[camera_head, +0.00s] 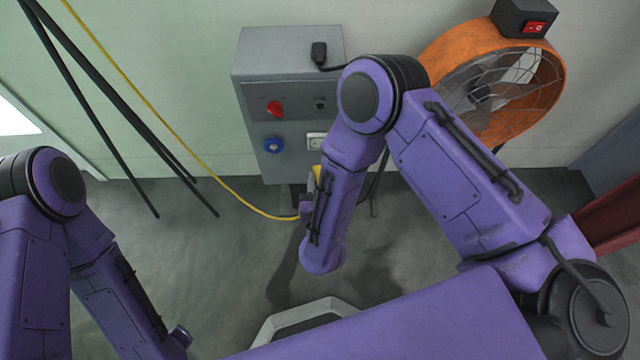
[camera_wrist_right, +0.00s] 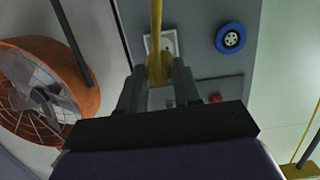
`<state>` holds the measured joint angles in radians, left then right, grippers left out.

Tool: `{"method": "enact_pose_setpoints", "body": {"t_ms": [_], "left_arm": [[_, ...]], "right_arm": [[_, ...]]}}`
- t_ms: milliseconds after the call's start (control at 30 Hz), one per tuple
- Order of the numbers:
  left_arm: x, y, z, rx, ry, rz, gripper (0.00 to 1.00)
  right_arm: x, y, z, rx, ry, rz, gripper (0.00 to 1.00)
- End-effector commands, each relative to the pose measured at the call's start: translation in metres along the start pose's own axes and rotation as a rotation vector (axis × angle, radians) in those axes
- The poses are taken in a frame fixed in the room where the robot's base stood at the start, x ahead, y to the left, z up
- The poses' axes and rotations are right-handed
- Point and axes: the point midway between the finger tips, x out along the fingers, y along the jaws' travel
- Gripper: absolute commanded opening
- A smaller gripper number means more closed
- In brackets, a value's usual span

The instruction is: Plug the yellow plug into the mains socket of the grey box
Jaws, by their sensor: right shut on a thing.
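The grey box (camera_head: 290,72) stands against the wall in the head view. A white mains socket (camera_head: 315,141) is on its front, right of a round blue socket (camera_head: 273,145). In the right wrist view the white socket (camera_wrist_right: 170,42) is partly covered by the yellow plug (camera_wrist_right: 158,68). My right gripper (camera_wrist_right: 158,88) is shut on this plug, its cord running up in that view. In the head view my right forearm hides most of the gripper; some yellow (camera_head: 317,173) shows beside it, below the socket. I cannot tell whether plug and socket touch. My left gripper is out of view.
A black plug (camera_head: 319,52) with a cable lies on top of the box. A red knob (camera_head: 274,109) is on its front. An orange fan (camera_head: 455,60) stands at right. The yellow cable (camera_head: 165,124) and dark poles (camera_head: 105,95) are at left. Floor (camera_head: 225,240) is clear in front.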

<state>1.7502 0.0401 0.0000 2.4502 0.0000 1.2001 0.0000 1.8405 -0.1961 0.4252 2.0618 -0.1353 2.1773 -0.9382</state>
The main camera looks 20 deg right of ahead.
Motion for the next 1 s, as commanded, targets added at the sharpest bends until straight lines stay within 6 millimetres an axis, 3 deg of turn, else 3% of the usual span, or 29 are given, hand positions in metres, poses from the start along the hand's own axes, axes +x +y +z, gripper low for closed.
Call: {"method": "enact_pose_setpoints", "body": {"t_ms": [200,700,1000], "left_arm": [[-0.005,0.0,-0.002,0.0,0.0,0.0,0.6],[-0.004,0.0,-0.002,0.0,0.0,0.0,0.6],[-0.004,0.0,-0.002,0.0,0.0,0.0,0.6]], "right_arm": [[0.001,0.0,-0.002,-0.001,0.001,-0.001,0.02],[0.052,0.0,-0.011,0.001,0.002,-0.001,0.02],[0.059,0.0,-0.012,0.0,0.0,-0.001,0.02]]}}
